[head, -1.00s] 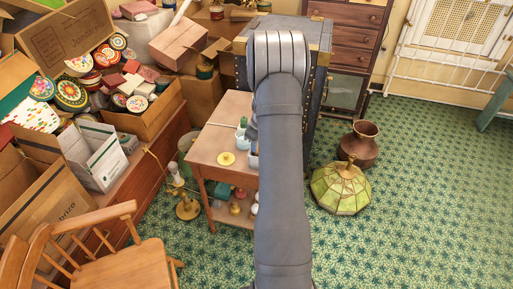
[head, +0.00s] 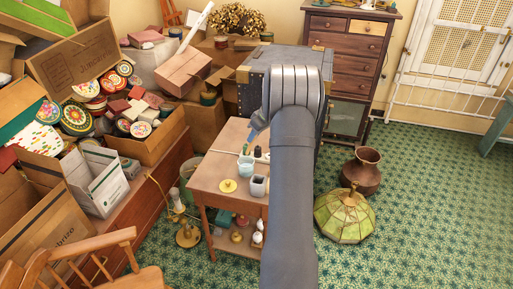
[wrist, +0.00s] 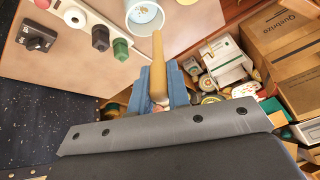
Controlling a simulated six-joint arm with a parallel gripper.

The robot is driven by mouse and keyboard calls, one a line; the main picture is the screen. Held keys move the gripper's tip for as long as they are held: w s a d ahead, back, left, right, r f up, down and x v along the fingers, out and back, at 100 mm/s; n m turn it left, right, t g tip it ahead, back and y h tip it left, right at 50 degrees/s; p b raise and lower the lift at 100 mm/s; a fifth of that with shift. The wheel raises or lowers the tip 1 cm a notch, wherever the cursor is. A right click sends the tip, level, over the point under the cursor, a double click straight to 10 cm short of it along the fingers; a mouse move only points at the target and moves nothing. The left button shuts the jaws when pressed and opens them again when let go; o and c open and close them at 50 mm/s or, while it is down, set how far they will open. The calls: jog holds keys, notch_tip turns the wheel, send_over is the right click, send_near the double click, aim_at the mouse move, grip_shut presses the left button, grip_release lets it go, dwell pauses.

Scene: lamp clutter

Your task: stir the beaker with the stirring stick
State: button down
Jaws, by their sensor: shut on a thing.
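My gripper (wrist: 166,88) has blue fingers shut on a tan stirring stick (wrist: 158,62) in the wrist view. The stick's far end is close to the rim of the beaker (wrist: 145,20); I cannot tell whether it is over or beside the opening. The beaker is a pale cup with something small and yellowish inside, partly cut off by the top edge. In the head view the pale blue beaker (head: 245,171) stands on the small wooden table (head: 212,178). There my gripper (head: 254,128) is mostly hidden behind my arm, above the table's back part.
A grey cup (head: 259,189) and a yellow disc (head: 228,186) are near the beaker. A white strip holding dark and green-capped pieces (wrist: 98,32) and a black device (wrist: 38,36) lie left in the wrist view. Cartons (head: 100,178) crowd the left; a dark trunk (head: 262,85) stands behind.

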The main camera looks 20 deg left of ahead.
jog(key=shift+y, duration=0.4)
jog(key=shift+w+a+f, duration=0.1)
jog(key=shift+w+f, duration=0.15)
jog(key=shift+f, duration=1.65)
jog(key=shift+w+a+f, duration=0.1)
jog(key=shift+w+f, duration=0.2)
jog(key=shift+f, duration=1.6)
jog(key=shift+w+a+f, duration=0.1)
jog(key=shift+w+f, duration=0.15)
jog(key=shift+f, duration=1.65)
jog(key=shift+d, duration=0.1)
